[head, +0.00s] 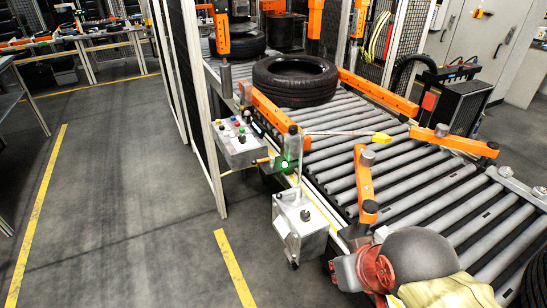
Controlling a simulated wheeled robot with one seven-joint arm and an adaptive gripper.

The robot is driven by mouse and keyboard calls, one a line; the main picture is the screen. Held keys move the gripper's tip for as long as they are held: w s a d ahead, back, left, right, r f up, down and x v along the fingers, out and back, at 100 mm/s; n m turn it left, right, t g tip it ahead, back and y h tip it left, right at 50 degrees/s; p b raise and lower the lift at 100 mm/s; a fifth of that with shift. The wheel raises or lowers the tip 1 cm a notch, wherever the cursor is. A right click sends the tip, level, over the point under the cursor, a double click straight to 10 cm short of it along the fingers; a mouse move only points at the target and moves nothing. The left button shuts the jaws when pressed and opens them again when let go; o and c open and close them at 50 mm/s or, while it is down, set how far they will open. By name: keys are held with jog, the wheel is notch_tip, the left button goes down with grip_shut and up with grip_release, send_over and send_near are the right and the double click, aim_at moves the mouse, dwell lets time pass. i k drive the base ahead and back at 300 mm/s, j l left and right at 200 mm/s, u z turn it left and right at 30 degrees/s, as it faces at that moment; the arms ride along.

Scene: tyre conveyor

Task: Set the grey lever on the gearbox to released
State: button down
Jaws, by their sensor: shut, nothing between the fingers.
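The gearbox (302,232) is a light grey metal box at the near left side of the roller conveyor, in the lower middle of the head view. A thin grey lever (299,172) rises nearly upright from its top. A small round knob or cap sits on the box's top face. Any marking for the lever's positions is too small to read. My gripper is not in view.
A control box (238,145) with coloured buttons stands left of the conveyor (400,185), near a green light (284,164). A tyre (295,80) lies on the rollers. A grey helmet-like dome (420,255) with a red disc is at lower right. Floor at left is clear.

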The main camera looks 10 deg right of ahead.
aim_at(299, 190)
jog(key=i+j, duration=0.1)
jog(key=i, duration=0.5)
jog(key=i+j, duration=0.1)
jog(key=i, duration=0.5)
